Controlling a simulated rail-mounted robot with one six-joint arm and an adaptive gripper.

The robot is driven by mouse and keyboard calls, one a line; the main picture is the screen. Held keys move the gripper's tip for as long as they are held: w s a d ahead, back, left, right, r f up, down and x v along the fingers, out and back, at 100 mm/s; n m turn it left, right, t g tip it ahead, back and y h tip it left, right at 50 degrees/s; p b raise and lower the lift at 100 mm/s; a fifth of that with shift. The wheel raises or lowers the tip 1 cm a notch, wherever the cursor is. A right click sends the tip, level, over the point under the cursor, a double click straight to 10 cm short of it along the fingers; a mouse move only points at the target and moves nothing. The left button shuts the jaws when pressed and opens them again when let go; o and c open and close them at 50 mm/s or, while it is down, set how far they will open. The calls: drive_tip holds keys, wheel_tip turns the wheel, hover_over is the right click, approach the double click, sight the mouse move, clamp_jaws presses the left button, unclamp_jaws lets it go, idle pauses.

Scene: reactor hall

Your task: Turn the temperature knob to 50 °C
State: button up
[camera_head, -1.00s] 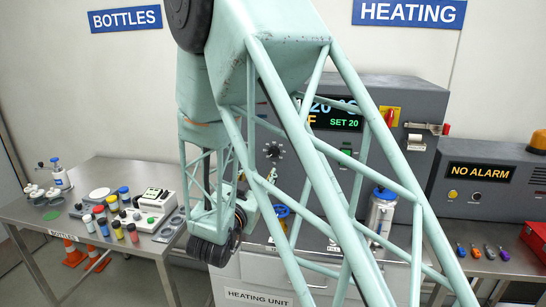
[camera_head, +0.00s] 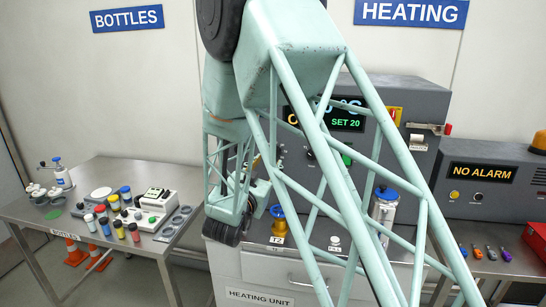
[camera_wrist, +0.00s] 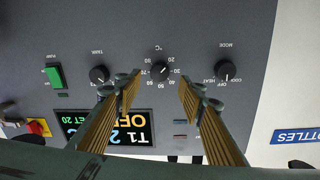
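The black temperature knob (camera_wrist: 159,71) is under a °C mark on the grey panel, in the upside-down wrist view. My arm hides the gripper's fingers in the head view.
A TANK knob (camera_wrist: 99,74) and a MODE knob (camera_wrist: 225,70) flank the temperature knob. A green switch (camera_wrist: 54,75) and a red-yellow switch (camera_wrist: 38,127) are also on the panel.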

drive_tip(key=x, duration=0.7)
drive_tip(key=shift+w, duration=0.3)
drive_tip(key=c, duration=0.8)
